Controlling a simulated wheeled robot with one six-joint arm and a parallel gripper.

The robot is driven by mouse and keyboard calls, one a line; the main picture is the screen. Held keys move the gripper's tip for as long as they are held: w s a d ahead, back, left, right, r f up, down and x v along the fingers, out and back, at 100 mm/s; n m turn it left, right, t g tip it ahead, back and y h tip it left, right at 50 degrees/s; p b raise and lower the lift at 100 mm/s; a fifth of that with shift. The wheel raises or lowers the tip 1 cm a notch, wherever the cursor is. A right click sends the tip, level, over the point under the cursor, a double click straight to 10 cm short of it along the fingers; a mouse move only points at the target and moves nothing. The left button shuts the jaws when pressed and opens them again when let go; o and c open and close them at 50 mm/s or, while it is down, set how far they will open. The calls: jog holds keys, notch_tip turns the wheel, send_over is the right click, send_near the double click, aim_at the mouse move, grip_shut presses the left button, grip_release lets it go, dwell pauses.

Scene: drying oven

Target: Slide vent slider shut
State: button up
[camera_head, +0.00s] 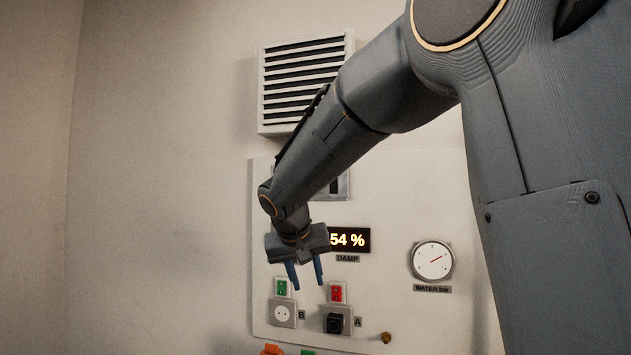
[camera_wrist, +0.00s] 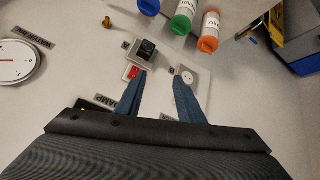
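The louvred vent (camera_head: 303,82), a white frame with dark slats, is on the wall above the panel. Below it a pale plate with a dark slot (camera_head: 336,186) shows partly behind my forearm; I cannot tell whether this is the vent slider or how it is set. My gripper (camera_head: 308,287) points down in front of the panel, below and left of that plate. Its two blue fingers are apart with nothing between them. In the wrist view my gripper (camera_wrist: 160,80) is also open, near the sockets. The vent is not in the wrist view.
The panel (camera_head: 400,190) bears a damp display (camera_head: 350,240), a water gauge (camera_head: 433,261), a green switch (camera_head: 282,287) above socket B (camera_head: 283,313), a red switch (camera_head: 337,292) and a black plug (camera_head: 334,324). Coloured bottles (camera_wrist: 185,18) stand below. The left wall is clear.

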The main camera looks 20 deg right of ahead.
jog(key=w+d+r+m+t+h, duration=0.1)
jog(key=w+r+m+t+h, duration=0.15)
jog(key=r, duration=1.15)
jog(key=w+d+r+m+t+h, duration=0.15)
jog(key=w+r, duration=0.25)
jog(key=r, duration=0.9)
jog(key=p+x, duration=0.3)
jog(key=x, duration=0.4)
jog(key=shift+w+a+m, duration=0.15)
jog(key=shift+w+m, duration=0.05)
jog(key=shift+m, duration=0.1)
jog(key=shift+f, duration=0.15)
grip_shut()
